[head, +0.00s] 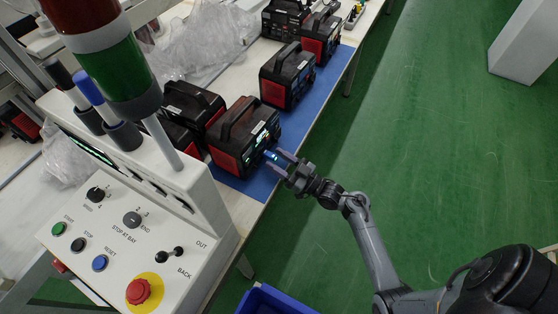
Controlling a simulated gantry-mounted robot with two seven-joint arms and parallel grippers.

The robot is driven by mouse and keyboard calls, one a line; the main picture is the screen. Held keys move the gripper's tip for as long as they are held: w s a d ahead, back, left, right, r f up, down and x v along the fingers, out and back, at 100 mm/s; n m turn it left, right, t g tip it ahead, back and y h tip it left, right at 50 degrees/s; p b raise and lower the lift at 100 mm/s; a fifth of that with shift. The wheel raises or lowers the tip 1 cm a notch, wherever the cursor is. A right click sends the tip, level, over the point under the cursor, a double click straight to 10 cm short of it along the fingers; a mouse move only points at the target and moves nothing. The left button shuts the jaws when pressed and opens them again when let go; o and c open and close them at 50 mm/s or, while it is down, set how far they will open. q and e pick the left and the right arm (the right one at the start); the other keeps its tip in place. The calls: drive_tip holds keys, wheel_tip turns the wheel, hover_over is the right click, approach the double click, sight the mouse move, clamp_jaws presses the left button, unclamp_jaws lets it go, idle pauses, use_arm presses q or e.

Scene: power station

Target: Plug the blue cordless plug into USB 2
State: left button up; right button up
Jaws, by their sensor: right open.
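The nearest power station (232,158), black and red with a top handle, stands on a blue mat. Its lit front panel faces right. A small blue plug (271,156) shows at the lower right of that panel, by the fingertips. I cannot tell how far it sits in a port or which port it is. My right gripper (278,162) is open, with its two fingers pointing at the panel and around or just beside the plug. The USB labels are too small to read. My left gripper is not in view.
More power stations (288,76) stand along the blue mat (328,88). A control console (130,235) with buttons, a red emergency stop (138,291) and a signal lamp (125,72) fills the left. A blue bin (272,302) sits below. The green floor (440,150) is open at right.

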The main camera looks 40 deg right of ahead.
drive_tip(key=shift+s, duration=0.1)
drive_tip(key=p+v, duration=0.1)
drive_tip(key=v, duration=0.9)
drive_tip(key=shift+s+f, duration=0.15)
drive_tip(key=shift+s, duration=0.15)
drive_tip(key=shift+d, duration=0.1)
